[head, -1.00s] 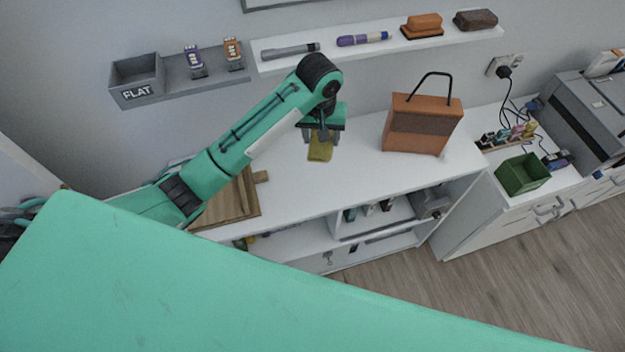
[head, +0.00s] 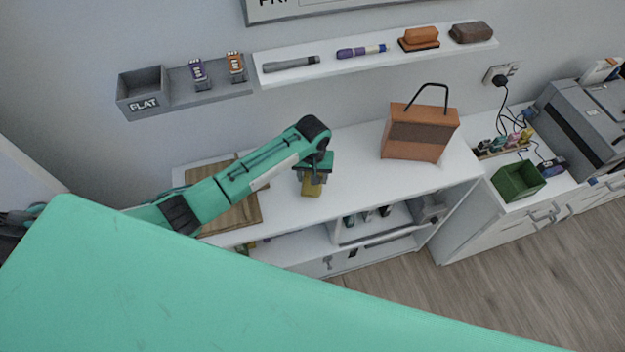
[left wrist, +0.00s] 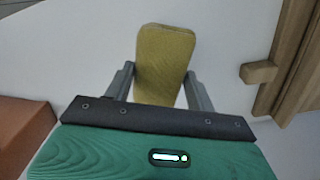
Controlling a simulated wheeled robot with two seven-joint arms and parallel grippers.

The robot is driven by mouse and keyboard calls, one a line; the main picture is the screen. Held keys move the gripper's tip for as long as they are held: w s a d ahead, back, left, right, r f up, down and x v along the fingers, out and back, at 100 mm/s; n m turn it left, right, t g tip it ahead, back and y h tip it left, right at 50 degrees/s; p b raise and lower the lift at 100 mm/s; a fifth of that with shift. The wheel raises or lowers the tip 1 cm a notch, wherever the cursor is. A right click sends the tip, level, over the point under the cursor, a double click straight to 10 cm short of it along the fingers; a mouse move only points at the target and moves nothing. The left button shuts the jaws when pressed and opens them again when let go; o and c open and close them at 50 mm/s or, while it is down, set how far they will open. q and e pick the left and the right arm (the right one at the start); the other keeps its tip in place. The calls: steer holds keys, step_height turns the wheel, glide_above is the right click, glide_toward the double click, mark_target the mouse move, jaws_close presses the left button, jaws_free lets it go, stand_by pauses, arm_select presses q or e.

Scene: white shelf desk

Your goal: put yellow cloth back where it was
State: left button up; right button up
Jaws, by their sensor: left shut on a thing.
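The yellow cloth (head: 312,187) hangs from my left gripper (head: 314,173) over the white desk top in the head view. In the left wrist view the cloth (left wrist: 164,62) is a flat, rounded yellow-olive piece between the two grey fingers of my left gripper (left wrist: 160,88), which is shut on it. I cannot tell whether its lower end touches the desk top. My right gripper is not in view.
A wooden board (head: 243,212) lies left of the cloth, its handle also in the left wrist view (left wrist: 258,73). A brown bag (head: 420,130) stands to the right. A wall shelf (head: 375,56) holds markers and erasers. Desk between cloth and bag is clear.

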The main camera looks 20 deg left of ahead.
arm_select(q)
step_height(320, 180, down, 4)
steer(key=shift+r, duration=0.25)
steer(key=o, duration=0.9)
steer(key=shift+r, duration=0.1)
step_height(320, 180, up, 12)
steer(key=shift+f+b, duration=0.1)
steer(key=shift+b, duration=0.7)
